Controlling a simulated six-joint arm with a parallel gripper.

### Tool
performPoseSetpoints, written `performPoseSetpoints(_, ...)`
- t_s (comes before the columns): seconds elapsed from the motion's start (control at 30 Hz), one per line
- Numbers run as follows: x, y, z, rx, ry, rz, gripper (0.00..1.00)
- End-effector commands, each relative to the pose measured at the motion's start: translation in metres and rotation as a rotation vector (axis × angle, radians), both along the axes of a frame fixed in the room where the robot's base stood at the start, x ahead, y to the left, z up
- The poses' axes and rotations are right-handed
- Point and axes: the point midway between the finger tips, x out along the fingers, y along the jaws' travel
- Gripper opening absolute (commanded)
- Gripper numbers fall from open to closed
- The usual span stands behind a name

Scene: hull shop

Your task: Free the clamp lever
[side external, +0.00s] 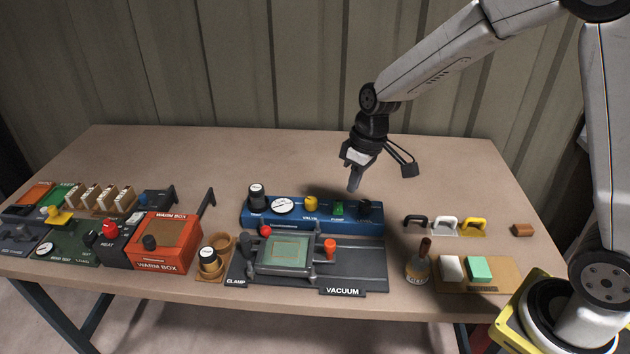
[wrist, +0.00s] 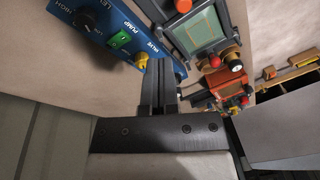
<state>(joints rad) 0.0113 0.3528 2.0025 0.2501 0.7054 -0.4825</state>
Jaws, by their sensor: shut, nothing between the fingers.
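The vacuum fixture (side external: 360,262) is a dark plate with a grey frame around a green panel (side external: 285,252). A red knob (side external: 265,230) stands at its back left and an orange-capped post (side external: 330,247) at its right. A "CLAMP" label (side external: 236,282) is at the front left corner; which knob belongs to the clamp lever I cannot tell. The wrist view also shows the red knob (wrist: 236,65) and orange cap (wrist: 184,6). My gripper (side external: 354,188) is shut and empty, above and behind the blue panel's right part, apart from the fixture. In the wrist view its fingers (wrist: 158,85) are together.
The blue pump panel (side external: 300,215) with gauge and knobs lies behind the fixture. The orange warm box (side external: 165,243) and a wooden cup holder (side external: 215,262) are left. A brush (side external: 418,262), blocks (side external: 480,268) and handles (side external: 445,224) are right. The table's back is clear.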

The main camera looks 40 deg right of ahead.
Motion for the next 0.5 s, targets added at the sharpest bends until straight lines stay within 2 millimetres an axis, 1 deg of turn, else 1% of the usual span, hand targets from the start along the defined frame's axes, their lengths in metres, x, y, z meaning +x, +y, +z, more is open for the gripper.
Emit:
performPoseSetpoints(0.03,0.01,0.002,0.0,0.014,0.003,0.022,0.0)
performPoseSetpoints(0.1,0.022,0.006,0.001,0.033,0.008,0.058,0.0)
performPoseSetpoints(0.5,0.086,0.027,0.004,0.172,0.004,0.275,0.0)
